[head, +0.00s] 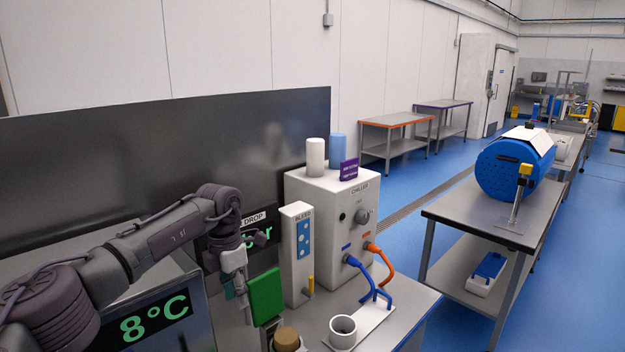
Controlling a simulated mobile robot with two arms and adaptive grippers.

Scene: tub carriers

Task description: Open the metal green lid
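The green lid (266,296) is a flat green panel that stands upright, slightly tilted, near the front of the metal bench. A narrow metal part shows just below it; the rest of what it belongs to is hidden or cut off by the bottom edge. My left gripper (236,284) points down just left of the lid, very close to it. I cannot tell whether it touches the lid. Its fingers are small and partly overlap, so their opening is unclear. My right gripper is not in view.
A white chiller box (335,215) and a white panel marked BLEED (297,255) stand behind the lid. A brown-topped item (286,338) and a white cup (343,333) are in front. A display reading 8°C (155,318) is at left.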

